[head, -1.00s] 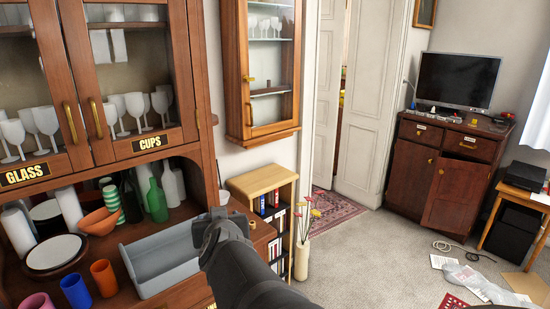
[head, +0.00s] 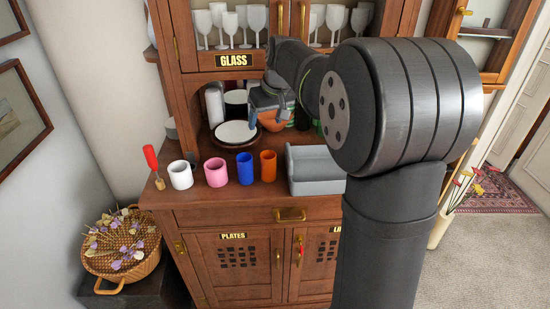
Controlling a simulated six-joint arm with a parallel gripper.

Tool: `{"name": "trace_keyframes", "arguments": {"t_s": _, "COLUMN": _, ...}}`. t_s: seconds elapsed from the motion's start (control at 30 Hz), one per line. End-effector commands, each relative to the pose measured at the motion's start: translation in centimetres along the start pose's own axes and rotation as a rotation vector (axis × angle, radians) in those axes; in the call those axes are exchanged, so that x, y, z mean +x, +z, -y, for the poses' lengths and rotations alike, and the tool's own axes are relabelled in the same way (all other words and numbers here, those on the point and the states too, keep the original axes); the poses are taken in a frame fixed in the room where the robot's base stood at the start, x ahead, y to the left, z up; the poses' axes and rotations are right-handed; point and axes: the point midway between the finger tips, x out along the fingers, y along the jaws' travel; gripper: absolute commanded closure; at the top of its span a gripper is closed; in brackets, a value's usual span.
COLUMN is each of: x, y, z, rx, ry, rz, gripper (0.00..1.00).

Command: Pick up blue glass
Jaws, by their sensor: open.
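The blue glass (head: 245,169) stands upright on the cabinet counter, between a pink cup (head: 216,173) and an orange cup (head: 268,166). My gripper (head: 268,112) is open and empty. It appears above and behind the blue glass in the picture, in front of the cabinet's open niche. It partly covers the orange bowl and the plates. The gap between gripper and glass is hard to judge from this view. The blue glass itself is fully visible.
A white cup (head: 180,175) and a red-handled tool (head: 152,162) stand at the left. A grey tray (head: 316,178) sits right of the orange cup. Behind are stacked plates (head: 236,133) and an orange bowl (head: 271,126). Glass doors with a GLASS label (head: 234,61) hang above.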

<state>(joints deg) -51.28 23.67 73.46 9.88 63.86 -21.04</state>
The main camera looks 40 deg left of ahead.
Motion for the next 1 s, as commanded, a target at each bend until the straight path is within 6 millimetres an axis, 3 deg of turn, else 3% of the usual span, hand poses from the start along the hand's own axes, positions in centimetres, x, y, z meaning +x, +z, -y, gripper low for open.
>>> {"name": "trace_keyframes", "arguments": {"t_s": 0.1, "x": 1.1, "y": -1.6, "z": 2.9, "rx": -0.068, "ry": -0.008, "rz": 0.154, "gripper": 0.35}}
{"name": "trace_keyframes", "arguments": {"t_s": 0.33, "x": 1.5, "y": -2.6, "z": 5.8, "rx": -0.122, "ry": 0.015, "rz": 0.341, "gripper": 0.35}}
{"name": "trace_keyframes", "arguments": {"t_s": 0.53, "x": 2.7, "y": -2.1, "z": 6.2, "rx": -0.126, "ry": 0.023, "rz": 0.376, "gripper": 0.35}}
{"name": "trace_keyframes", "arguments": {"t_s": 1.0, "x": 11.6, "y": 1.3, "z": 5.7, "rx": -0.126, "ry": 0.021, "rz": 0.373, "gripper": 0.35}}
